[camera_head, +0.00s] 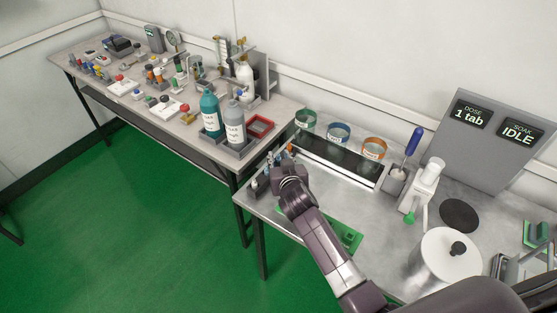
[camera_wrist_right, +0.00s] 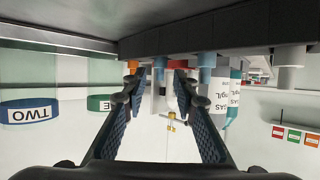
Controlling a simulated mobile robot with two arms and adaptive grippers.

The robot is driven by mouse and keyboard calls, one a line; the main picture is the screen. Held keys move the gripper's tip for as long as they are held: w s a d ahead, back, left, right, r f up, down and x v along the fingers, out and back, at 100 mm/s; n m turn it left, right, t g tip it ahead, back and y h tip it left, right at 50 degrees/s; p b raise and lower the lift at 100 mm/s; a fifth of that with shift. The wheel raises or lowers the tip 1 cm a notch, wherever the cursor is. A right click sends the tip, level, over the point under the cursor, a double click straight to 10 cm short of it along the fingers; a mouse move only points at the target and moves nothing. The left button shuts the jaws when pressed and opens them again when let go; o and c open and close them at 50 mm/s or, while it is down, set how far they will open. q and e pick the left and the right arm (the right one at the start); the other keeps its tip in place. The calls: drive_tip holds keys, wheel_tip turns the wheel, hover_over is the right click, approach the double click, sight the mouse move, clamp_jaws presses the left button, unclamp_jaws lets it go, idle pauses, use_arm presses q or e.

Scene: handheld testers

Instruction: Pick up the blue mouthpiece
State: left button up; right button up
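A dark rack (camera_head: 256,186) stands at the left end of the metal table, partly hidden by my right gripper (camera_head: 284,166). In the right wrist view, which is upside down, the rack (camera_wrist_right: 225,32) spans the top with several mouthpieces sticking out. A blue mouthpiece (camera_wrist_right: 160,65) shows between the open fingertips of my right gripper (camera_wrist_right: 160,86), apart from both fingers. An orange one (camera_wrist_right: 132,66) is to its left. A red-tipped one (camera_wrist_right: 181,66) and another light blue one (camera_wrist_right: 207,66) are to its right. My left gripper is not in view.
Green, blue and orange ringed cups (camera_head: 338,132) stand behind a dark tray. A teal bottle (camera_head: 210,112) and a grey bottle (camera_head: 235,124) stand on the neighbouring bench. A green board (camera_head: 346,237) lies at the table's front edge.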

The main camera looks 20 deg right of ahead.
drive_tip(key=shift+x, duration=1.05)
clamp_jaws()
